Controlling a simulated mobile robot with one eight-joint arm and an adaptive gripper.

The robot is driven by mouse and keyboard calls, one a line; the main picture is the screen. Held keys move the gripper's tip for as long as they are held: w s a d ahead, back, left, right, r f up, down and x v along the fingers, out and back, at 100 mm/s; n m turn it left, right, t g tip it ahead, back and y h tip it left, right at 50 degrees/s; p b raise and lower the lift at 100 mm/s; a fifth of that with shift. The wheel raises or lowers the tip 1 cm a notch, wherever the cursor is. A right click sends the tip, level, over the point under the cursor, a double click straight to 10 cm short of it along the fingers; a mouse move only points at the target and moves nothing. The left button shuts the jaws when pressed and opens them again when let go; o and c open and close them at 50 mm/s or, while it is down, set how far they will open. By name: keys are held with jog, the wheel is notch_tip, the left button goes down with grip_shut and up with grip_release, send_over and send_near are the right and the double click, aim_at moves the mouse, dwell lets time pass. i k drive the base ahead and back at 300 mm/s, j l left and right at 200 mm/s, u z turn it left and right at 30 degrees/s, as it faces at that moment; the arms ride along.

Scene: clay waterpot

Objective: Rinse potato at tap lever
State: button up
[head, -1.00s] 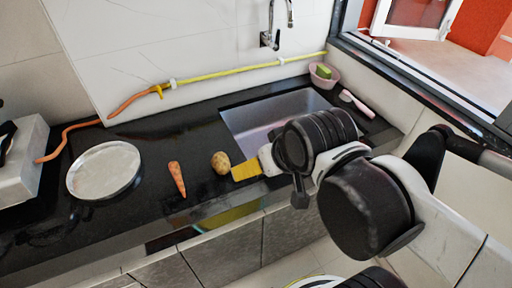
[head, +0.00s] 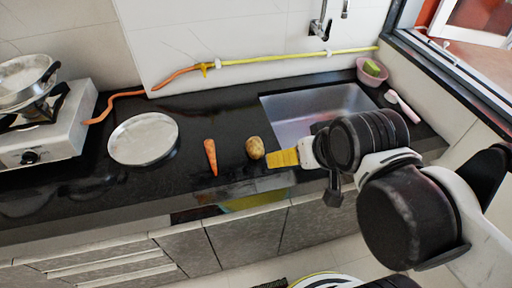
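The potato (head: 255,148) lies on the black counter just left of the sink (head: 318,112). My gripper (head: 278,158) reaches in from the right, low over the counter's front part. Its yellow fingertip is very near the potato's right side; I cannot tell whether they touch. My wrist hides the other finger, so the opening does not show. The tap (head: 320,26) is on the wall behind the sink, with its top cut off by the picture's edge. My arm covers the sink's front right part.
A carrot (head: 210,156) and a round metal plate (head: 143,138) lie left of the potato. A stove with a pan (head: 26,80) stands at far left. A yellow-orange hose (head: 258,61) runs along the wall.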

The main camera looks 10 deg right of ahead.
aim_at(324, 36)
jog(key=i+l+z, duration=0.7)
